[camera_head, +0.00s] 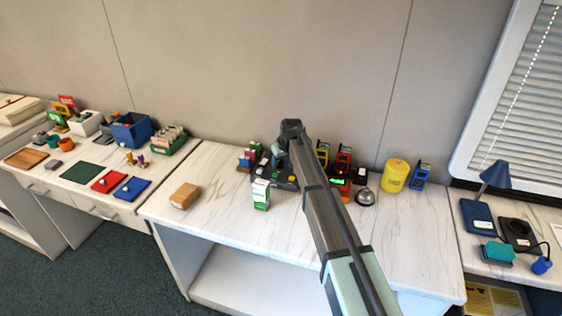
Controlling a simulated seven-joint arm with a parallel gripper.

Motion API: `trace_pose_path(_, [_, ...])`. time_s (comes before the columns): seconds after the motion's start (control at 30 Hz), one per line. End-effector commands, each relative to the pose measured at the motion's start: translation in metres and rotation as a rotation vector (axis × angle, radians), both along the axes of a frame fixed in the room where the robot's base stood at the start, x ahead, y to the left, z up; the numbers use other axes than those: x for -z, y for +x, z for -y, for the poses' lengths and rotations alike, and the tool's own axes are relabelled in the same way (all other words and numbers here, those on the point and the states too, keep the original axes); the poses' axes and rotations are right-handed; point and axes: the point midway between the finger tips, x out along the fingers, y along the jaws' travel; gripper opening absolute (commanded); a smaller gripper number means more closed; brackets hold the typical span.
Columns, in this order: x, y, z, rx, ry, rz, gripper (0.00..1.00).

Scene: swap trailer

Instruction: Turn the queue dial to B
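My arm reaches from the lower right over the middle table, and my gripper (277,163) hangs at its far end, low over a dark device (286,184). The fingers are too small and dark to tell open from shut or whether they touch anything. The device sits toward the back of the table and is partly covered by my arm and a white and green carton (261,194). I cannot make out the queue dial or its letters; it may be on this device, but that is not clear.
A brown box (185,196) stands at the table's left. The front of the white marble table (225,222) is clear.

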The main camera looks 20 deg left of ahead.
Motion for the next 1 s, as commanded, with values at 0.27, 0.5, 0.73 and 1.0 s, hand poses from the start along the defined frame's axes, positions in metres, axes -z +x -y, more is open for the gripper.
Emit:
trace_pose_path(0.27, [-0.0002,-0.0001,0.0001,0.000,0.000,0.000,0.19])
trace_pose_path(0.5, [-0.0003,-0.0002,0.0000,0.000,0.000,0.000,0.00])
trace_pose_path(0.73, [-0.0003,-0.0004,-0.0003,0.029,0.000,0.000,0.00])
trace_pose_path(1.0, [-0.0003,-0.0018,-0.0018,0.181,-0.001,0.000,0.00])
